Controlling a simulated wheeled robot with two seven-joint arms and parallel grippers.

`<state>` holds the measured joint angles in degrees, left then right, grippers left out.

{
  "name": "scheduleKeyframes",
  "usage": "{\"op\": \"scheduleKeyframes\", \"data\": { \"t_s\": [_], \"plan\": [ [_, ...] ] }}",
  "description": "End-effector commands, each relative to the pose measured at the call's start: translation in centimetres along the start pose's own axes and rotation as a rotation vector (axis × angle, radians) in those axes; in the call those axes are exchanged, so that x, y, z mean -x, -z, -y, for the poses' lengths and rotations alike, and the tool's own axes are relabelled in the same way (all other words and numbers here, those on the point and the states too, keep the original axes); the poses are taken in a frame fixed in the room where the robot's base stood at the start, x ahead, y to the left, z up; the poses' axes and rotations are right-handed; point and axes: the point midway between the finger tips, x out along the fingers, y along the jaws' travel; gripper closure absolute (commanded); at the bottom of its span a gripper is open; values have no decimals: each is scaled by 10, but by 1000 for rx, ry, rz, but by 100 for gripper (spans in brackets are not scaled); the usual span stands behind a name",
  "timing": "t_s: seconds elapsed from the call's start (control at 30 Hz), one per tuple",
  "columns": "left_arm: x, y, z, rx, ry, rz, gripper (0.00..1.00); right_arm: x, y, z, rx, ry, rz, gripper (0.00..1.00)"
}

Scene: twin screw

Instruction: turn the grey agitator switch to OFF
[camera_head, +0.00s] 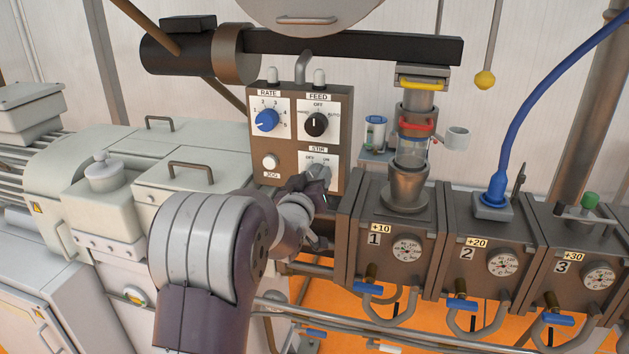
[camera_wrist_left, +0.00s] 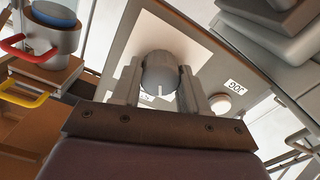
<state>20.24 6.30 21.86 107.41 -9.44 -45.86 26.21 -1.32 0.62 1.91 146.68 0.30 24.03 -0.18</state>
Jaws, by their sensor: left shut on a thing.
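The grey agitator switch (camera_head: 319,171) is a round knob on the white plate marked STIR, at the lower right of the brown control panel (camera_head: 286,160). In the head view OFF and ON labels show above it. My left gripper (camera_head: 318,184) reaches up to it from below. In the left wrist view its two fingers (camera_wrist_left: 158,88) stand on either side of the grey knob (camera_wrist_left: 160,70) and are shut on it. A short white mark shows on the knob's lower edge there. My right gripper is in neither view.
The panel also holds a blue RATE knob (camera_head: 266,120), a black FEED knob (camera_head: 316,124) and a white JOG button (camera_head: 271,161), also in the wrist view (camera_wrist_left: 220,103). A sight glass with a red handle (camera_head: 417,126) stands to the right, above numbered boxes with gauges.

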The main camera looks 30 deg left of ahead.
Motion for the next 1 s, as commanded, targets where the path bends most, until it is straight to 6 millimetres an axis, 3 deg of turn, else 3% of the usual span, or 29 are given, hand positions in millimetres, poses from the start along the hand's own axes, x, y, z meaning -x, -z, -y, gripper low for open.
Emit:
{"op": "scheduleKeyframes", "data": {
  "t_s": [0.2, 0.23, 0.3, 0.67, 0.77, 1.0],
  "plan": [
    [0, 3, 0, 2, 0, -8, 87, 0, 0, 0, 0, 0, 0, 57],
    [0, 3, 0, 2, 0, -8, 46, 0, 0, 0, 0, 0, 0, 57],
    [0, 3, 0, 1, 0, -7, 31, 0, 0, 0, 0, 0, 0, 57],
    [7, 0, 0, 0, 0, -4, 31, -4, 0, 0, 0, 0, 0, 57],
    [24, -2, 1, -1, 0, -6, 31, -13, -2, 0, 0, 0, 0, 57],
    [88, -1, 2, -1, -1, -10, 31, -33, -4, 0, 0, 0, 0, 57]
  ]
}}
